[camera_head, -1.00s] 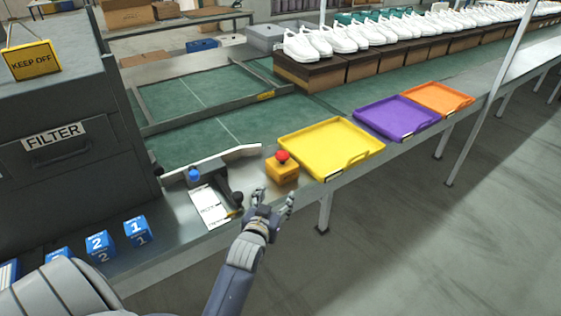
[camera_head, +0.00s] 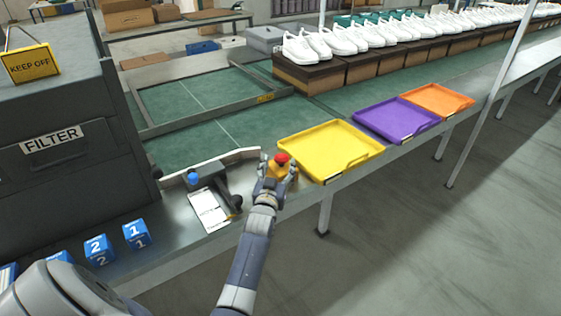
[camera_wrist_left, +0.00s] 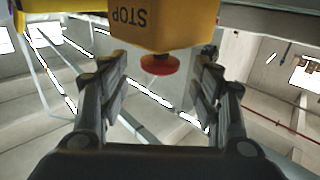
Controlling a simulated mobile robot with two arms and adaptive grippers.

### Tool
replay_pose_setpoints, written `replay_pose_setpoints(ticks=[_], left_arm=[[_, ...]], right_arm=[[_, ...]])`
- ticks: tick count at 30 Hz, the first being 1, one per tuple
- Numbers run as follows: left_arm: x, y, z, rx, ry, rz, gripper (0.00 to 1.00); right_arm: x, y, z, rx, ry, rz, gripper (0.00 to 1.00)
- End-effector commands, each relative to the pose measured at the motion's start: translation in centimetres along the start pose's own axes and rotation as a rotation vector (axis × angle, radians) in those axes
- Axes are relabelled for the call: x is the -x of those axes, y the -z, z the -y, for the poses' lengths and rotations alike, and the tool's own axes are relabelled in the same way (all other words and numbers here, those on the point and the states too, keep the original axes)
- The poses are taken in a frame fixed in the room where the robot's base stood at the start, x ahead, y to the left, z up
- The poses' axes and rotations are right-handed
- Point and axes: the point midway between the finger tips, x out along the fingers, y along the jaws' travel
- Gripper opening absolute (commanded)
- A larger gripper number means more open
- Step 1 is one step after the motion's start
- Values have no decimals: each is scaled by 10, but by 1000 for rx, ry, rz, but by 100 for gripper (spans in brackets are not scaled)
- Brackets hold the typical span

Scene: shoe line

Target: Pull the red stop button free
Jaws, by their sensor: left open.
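The red stop button (camera_head: 282,158) sits on top of a yellow box (camera_head: 281,171) at the counter's edge, left of the yellow tray. My left gripper (camera_head: 278,169) is open, with its fingers to either side of the button and box in the head view and covering part of the box. In the left wrist view, which shows the scene upside down, the red button (camera_wrist_left: 160,64) lies between the open fingers, with gaps on both sides. The box (camera_wrist_left: 165,22) marked STOP shows above it. My right gripper is not in view.
A yellow tray (camera_head: 330,139) stands just right of the box, with purple (camera_head: 396,121) and orange (camera_head: 437,97) trays beyond. To the left are a black-handled device (camera_head: 225,195), a white card (camera_head: 208,211) and blue numbered cubes (camera_head: 136,235). The floor in front is clear.

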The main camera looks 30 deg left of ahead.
Motion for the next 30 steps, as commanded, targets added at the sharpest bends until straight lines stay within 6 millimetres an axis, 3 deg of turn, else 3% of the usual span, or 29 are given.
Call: replay_pose_setpoints(ticks=[7, 19, 20, 27, 30], left_arm=[[-27, 0, 0, 0, 0, -1, 59], [-33, 0, 0, 0, 0, 0, 59], [-33, 0, 0, 0, 0, 0, 56], [-33, 0, 0, 0, 0, 0, 2], [-33, 1, 0, 0, 0, 0, 0]], right_arm=[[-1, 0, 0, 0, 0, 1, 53], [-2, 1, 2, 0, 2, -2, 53], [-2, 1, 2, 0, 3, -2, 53], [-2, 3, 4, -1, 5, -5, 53], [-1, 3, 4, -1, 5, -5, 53]])
